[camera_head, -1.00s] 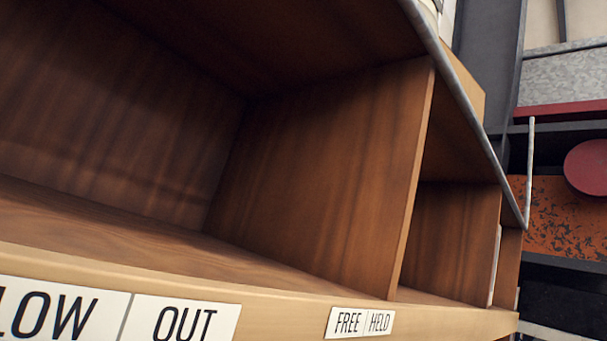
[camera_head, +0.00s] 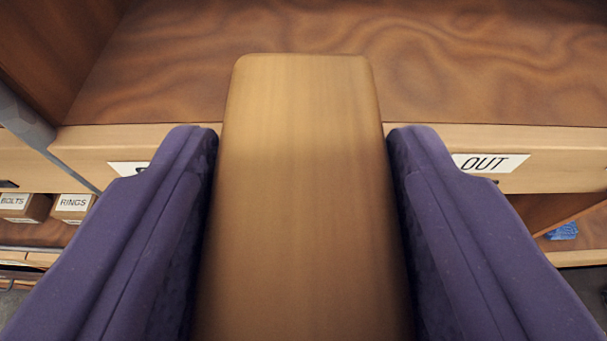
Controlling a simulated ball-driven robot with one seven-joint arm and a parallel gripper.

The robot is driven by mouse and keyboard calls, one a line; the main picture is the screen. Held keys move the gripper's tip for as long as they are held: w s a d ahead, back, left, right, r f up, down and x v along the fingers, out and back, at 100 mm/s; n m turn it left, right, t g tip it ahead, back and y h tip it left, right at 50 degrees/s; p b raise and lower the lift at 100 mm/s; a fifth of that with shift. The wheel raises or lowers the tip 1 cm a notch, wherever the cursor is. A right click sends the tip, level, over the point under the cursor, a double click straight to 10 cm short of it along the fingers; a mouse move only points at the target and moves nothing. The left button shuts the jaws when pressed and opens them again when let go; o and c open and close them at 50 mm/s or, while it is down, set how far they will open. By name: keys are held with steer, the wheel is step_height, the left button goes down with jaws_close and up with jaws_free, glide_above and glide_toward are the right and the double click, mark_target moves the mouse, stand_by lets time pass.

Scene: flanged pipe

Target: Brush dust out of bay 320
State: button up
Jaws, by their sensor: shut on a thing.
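My gripper (camera_head: 303,165) has two purple fingers, one on each side of a smooth, light wooden piece (camera_head: 303,200). It is shut on this piece, which looks like the back or handle of the brush; no bristles show. The far end of the piece reaches over the front lip of a wooden bay (camera_head: 480,60) in the picture. I cannot tell whether it touches the bay. The bay floor has dark wavy grain, and I cannot make out dust on it. No bay number 320 is readable.
The light front rail (camera_head: 560,150) carries an OUT label (camera_head: 490,163) at right and a mostly covered label (camera_head: 128,168) at left. Boxes marked BOLTS (camera_head: 14,202) and RINGS (camera_head: 73,203) sit lower left. A blue item (camera_head: 563,232) lies lower right. A wall (camera_head: 50,45) bounds the bay's left.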

steer(key=r+x, duration=0.1)
steer(key=x, duration=0.5)
steer(key=w+r+x, duration=0.1)
steer(key=x, duration=0.5)
steer(key=r+x, duration=0.1)
steer(key=x, duration=0.6)
steer(key=shift+w+r, duration=0.35)
steer(key=shift+w, duration=0.05)
steer(key=shift+f+b, duration=0.55)
steer(key=shift+f, duration=0.1)
steer(key=shift+a, duration=0.1)
